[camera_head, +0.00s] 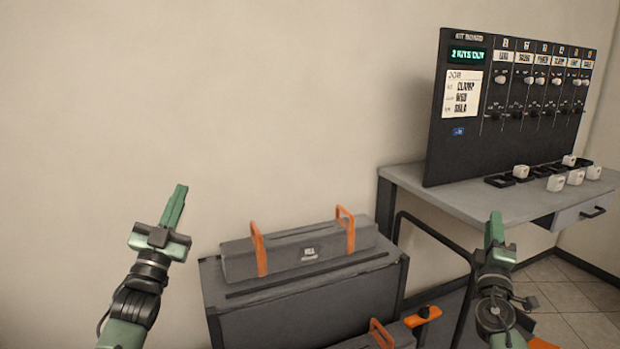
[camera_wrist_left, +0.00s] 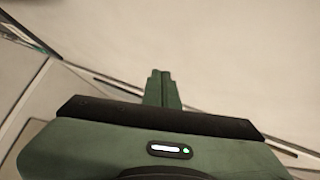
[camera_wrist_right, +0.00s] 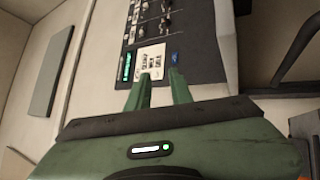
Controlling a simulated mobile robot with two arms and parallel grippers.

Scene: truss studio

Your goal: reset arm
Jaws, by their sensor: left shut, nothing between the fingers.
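My left gripper (camera_head: 177,205) is raised at the left in the head view, in front of the bare wall. Its green fingers are together and empty; they also show in the left wrist view (camera_wrist_left: 160,86). My right gripper (camera_head: 494,232) points up at the right in the head view, in front of the table's front edge. In the right wrist view its two fingers (camera_wrist_right: 160,88) stand apart with nothing between them, so it is open.
A black board (camera_head: 465,150) with a paper card, labels and knobs stands on a grey table (camera_head: 430,192). Several white blocks (camera_head: 557,183) and black trays lie there. A grey case (camera_head: 300,252) with orange handles rests on a dark cabinet (camera_head: 290,310) between my arms.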

